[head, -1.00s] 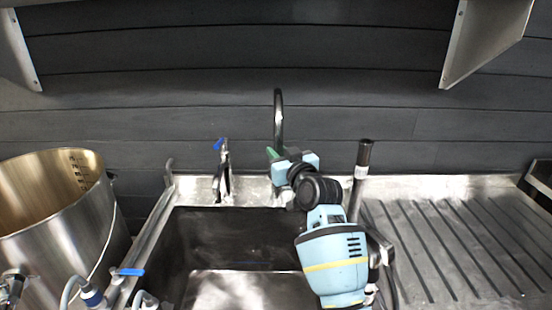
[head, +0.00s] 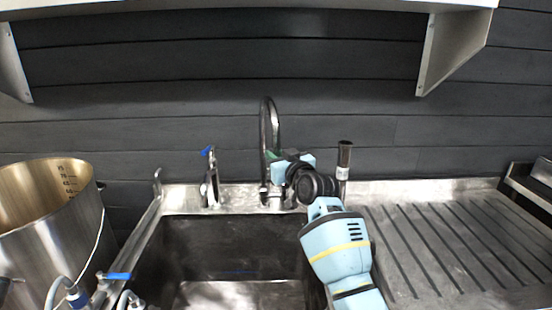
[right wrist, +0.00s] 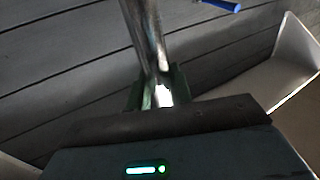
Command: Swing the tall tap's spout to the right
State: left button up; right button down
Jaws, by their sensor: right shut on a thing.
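The tall tap (head: 264,135) stands behind the sink, a shiny gooseneck tube with its base on the back ledge. Its spout (head: 276,122) arches over and comes down slightly right of the riser, largely toward me. My right gripper (head: 273,156) has green fingertips shut on the spout's tube, below the arch. The right wrist view shows the metal tube (right wrist: 145,38) between the green fingers (right wrist: 157,92). The spout's lower end is hidden by the gripper. My left gripper is not in view.
A shorter tap with a blue lever (head: 210,180) stands left of the tall one. A dark upright post (head: 344,165) stands close right of my wrist. The sink basin (head: 230,250) is below, a ribbed drainboard (head: 440,240) right, a steel pot (head: 60,240) left.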

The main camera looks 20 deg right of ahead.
jog(key=c, duration=1.3)
grip_release()
jog(key=s+d, duration=0.1)
jog(key=s, duration=0.6)
jog(key=shift+s+p, duration=0.35)
jog(key=shift+d, duration=0.1)
